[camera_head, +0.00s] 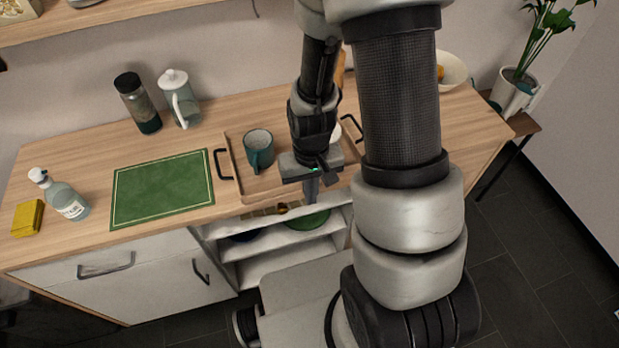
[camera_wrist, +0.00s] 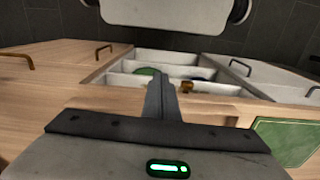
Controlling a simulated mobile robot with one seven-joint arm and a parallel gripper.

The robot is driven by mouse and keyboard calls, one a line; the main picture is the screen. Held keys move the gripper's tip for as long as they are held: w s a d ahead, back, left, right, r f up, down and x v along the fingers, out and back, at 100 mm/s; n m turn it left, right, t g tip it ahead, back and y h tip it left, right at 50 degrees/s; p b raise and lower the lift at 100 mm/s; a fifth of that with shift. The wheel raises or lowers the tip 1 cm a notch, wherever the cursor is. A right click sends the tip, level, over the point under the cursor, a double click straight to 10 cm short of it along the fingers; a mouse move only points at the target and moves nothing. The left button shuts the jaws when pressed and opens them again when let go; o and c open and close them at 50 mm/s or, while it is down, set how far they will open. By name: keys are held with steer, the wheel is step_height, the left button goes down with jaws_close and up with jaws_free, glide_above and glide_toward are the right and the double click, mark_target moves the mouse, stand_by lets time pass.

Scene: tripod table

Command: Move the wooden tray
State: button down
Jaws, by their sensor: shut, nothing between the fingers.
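The wooden tray (camera_head: 246,184) lies on the wooden counter in the head view, with a black handle (camera_head: 222,164) at its left end and another (camera_head: 352,130) at its right. A teal mug (camera_head: 259,150) stands in its left part. A white item (camera_head: 336,131) shows partly behind my arm. My gripper (camera_head: 312,198) is shut and empty, pointing down around the tray's front side near the counter edge. My arm hides much of the tray's right part. The closed fingers also show in the wrist view (camera_wrist: 162,90). I cannot tell whether they touch the tray.
A green mat (camera_head: 162,188) lies left of the tray. A dark jar (camera_head: 138,103), a lidded pitcher (camera_head: 180,98), a spray bottle (camera_head: 60,194) and a yellow sponge (camera_head: 28,218) stand or lie farther left. Open shelves (camera_head: 280,240) are below. A bowl (camera_head: 452,70) is at right.

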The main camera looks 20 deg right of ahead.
mark_target(291, 148)
steer(key=shift+w+d+f+p, duration=0.15)
steer(key=shift+w+f, duration=0.1)
steer(key=shift+w, duration=0.75)
steer(key=shift+w+a+f+p, duration=0.15)
steer(key=shift+w+f, duration=0.1)
steer(key=shift+w, duration=0.75)
steer(key=shift+d, duration=0.1)
steer(key=w, duration=0.3)
steer(key=w+b, duration=0.1)
steer(key=w, duration=0.6)
steer(key=shift+w+d, duration=0.25)
steer(key=shift+w, duration=0.15)
steer(key=shift+s, duration=0.15)
steer(key=shift+s+b, duration=0.1)
steer(key=shift+b, duration=0.2)
